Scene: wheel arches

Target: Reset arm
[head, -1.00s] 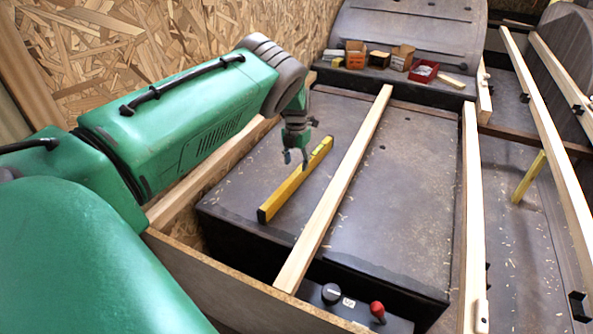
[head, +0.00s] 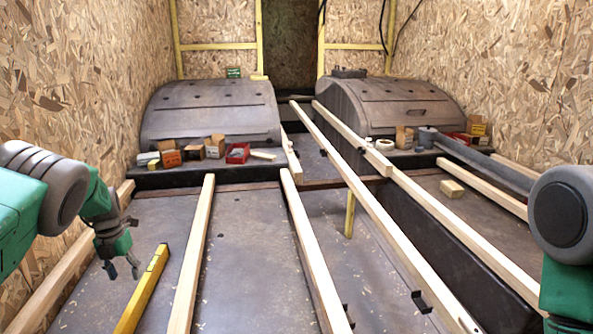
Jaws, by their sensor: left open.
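My left gripper (head: 122,268) is at the lower left in the head view, on the end of my green and grey left arm. Its fingers point down and are apart, with nothing between them. It is just left of a yellow spirit level (head: 145,290) that lies on the dark panel; whether they touch is hard to tell, but a gap seems to show. Part of my green and grey right arm (head: 565,225) shows at the right edge. Its gripper is out of view.
Several long timber battens (head: 380,205) run away from me. Two dark wheel arches (head: 210,112) stand at the back, with small boxes (head: 237,153) on ledges before them. A yellow block (head: 452,188) lies at right. Chipboard walls close both sides.

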